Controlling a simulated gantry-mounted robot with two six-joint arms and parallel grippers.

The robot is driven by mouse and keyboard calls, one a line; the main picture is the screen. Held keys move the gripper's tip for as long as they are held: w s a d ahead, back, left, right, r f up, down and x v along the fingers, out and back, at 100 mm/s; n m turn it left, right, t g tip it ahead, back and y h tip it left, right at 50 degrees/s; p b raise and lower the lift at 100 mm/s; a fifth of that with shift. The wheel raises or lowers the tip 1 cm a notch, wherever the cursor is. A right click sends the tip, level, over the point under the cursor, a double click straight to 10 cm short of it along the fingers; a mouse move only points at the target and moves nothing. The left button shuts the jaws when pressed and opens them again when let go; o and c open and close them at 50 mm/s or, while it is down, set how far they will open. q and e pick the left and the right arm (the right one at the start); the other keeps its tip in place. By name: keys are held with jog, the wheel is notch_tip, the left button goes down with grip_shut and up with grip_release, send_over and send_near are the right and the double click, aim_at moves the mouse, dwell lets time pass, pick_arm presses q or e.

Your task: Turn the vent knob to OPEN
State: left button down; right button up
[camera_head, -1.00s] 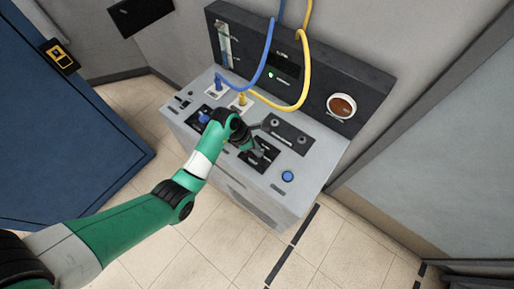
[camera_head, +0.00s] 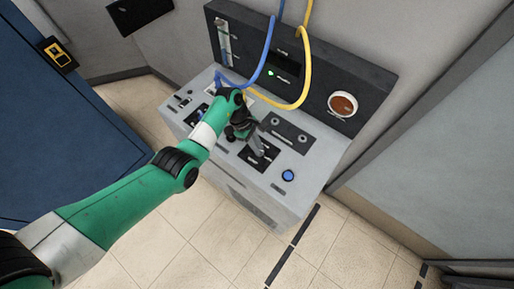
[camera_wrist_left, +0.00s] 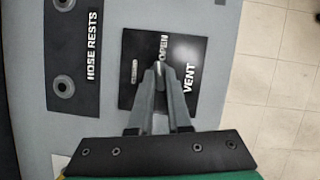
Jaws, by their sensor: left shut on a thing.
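The vent knob (camera_wrist_left: 160,69) sits on a black plate marked VENT (camera_wrist_left: 190,105) in the left wrist view. My left gripper (camera_wrist_left: 159,74) is shut on the knob, with its two fingertips close together around it. A second small label on the plate is too blurred to read. In the head view, the vent plate (camera_head: 248,158) is on top of the grey console, and my left gripper (camera_head: 260,151) reaches down onto it. The fingers hide much of the knob. My right gripper is in neither view.
The grey console (camera_head: 308,165) carries a hose rests plate (camera_head: 291,132) and a blue button (camera_head: 288,175). Blue (camera_head: 268,55) and yellow (camera_head: 306,75) hoses hang behind my left wrist. A gauge (camera_head: 342,104) is on the back panel. The floor in front is clear.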

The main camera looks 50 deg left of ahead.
pick_arm(q)
jog(key=shift+w+m+g+b, duration=0.1)
jog(key=shift+m+g+b, duration=0.3)
jog(key=shift+m+b, duration=0.7)
jog(key=c, duration=0.9)
grip_release()
jog(key=shift+o, duration=0.2)
jog(key=p+v, duration=0.3)
jog(key=v, duration=0.8)
jog(key=shift+a+r+p, duration=0.25)
jog(key=shift+r+p, duration=0.05)
jog(key=shift+w, duration=0.1)
